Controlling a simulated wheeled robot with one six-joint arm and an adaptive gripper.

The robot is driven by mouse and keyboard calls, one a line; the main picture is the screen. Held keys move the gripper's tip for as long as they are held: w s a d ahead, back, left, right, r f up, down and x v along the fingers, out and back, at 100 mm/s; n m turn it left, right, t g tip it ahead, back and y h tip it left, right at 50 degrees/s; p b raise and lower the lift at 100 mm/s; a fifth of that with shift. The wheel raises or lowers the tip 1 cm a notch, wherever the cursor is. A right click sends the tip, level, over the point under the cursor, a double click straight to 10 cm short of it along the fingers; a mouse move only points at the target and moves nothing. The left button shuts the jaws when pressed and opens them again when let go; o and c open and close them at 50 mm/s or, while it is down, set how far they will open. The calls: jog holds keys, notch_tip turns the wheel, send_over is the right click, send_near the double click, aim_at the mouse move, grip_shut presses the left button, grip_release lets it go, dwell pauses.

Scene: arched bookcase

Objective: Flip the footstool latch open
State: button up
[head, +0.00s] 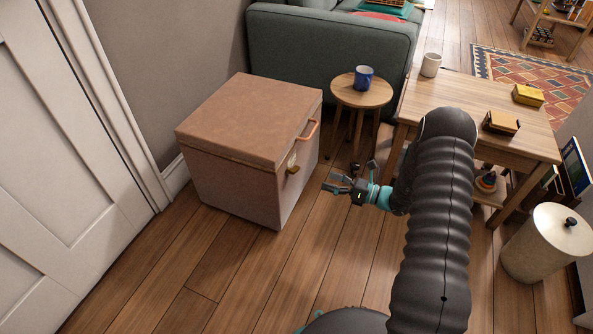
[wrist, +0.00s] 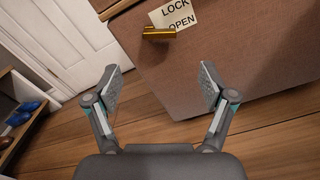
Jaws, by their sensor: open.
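The footstool (head: 240,125) is a pinkish-brown box with a closed lid, standing on the wood floor beside the sofa. Its front also shows in the wrist view (wrist: 235,65). A brass latch (head: 293,169) sits on the front below a copper-coloured handle (head: 308,131). In the wrist view the latch (wrist: 158,34) lies about level, beside a label (wrist: 176,15) reading LOCK above and OPEN below. My gripper (head: 349,184) is open and empty, in front of the footstool and to the right of the latch. In the wrist view its fingers (wrist: 160,78) are apart, below the latch and not touching it.
A round side table (head: 345,95) with a blue mug (head: 363,78) stands behind my gripper. A wooden table (head: 470,95) is on the right. A white door (head: 65,160) is at left. Floor in front of the footstool (head: 215,255) is clear.

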aim_at(297, 171)
jog(key=x, duration=1.2)
jog(key=c, duration=1.2)
jog(key=shift+o, duration=0.2)
jog(key=shift+s+f+m, duration=0.1)
jog(key=shift+f+m, duration=0.1)
jog(key=shift+m, duration=1)
jog(key=o, duration=1.2)
jog(key=shift+c, duration=0.2)
